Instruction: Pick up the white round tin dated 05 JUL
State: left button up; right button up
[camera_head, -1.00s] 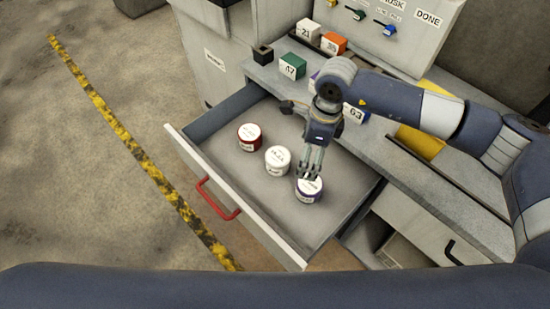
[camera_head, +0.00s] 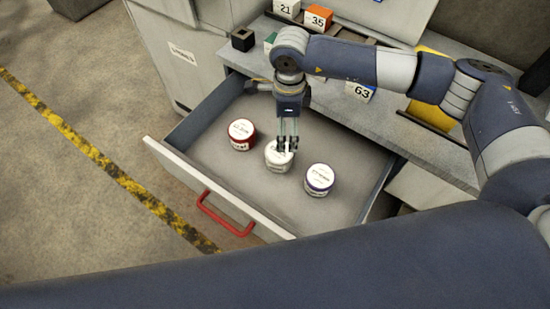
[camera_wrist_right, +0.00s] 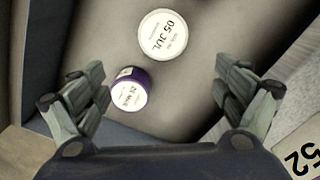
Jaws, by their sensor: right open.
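The white round tin (camera_head: 277,160) stands in the open drawer (camera_head: 225,173), between two other tins. In the right wrist view the white tin (camera_wrist_right: 162,35) reads 05 JUL on its lid and lies at the top, beyond the fingertips. My right gripper (camera_head: 287,146) is over the white tin in the head view and partly covers it. In the wrist view its fingers (camera_wrist_right: 160,72) are spread wide with nothing between them gripped. My left gripper is not in view.
A red tin (camera_head: 241,134) stands left of the white one and a purple tin (camera_head: 319,179) right of it. The purple tin (camera_wrist_right: 131,88) shows near the left finger in the wrist view. Numbered blocks, such as an orange one (camera_head: 318,17), stand on the counter behind.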

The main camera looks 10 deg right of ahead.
aim_at(279, 154)
notch_tip(279, 154, down, 4)
jog(key=b, duration=0.2)
jog(key=shift+w+a+b, duration=0.15)
jog(key=shift+b, duration=0.25)
jog(key=shift+f, duration=0.15)
notch_tip(279, 154, down, 5)
jog(key=shift+f, duration=0.1)
jog(key=f, duration=0.3)
jog(key=a+f+p, duration=0.1)
jog(key=shift+w+a+f, duration=0.1)
jog(key=shift+w+f, duration=0.15)
jog(key=shift+w, duration=0.05)
jog(key=shift+f, duration=0.45)
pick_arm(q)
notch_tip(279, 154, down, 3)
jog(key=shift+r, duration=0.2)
pick_arm(e)
jog(key=c, duration=1.4)
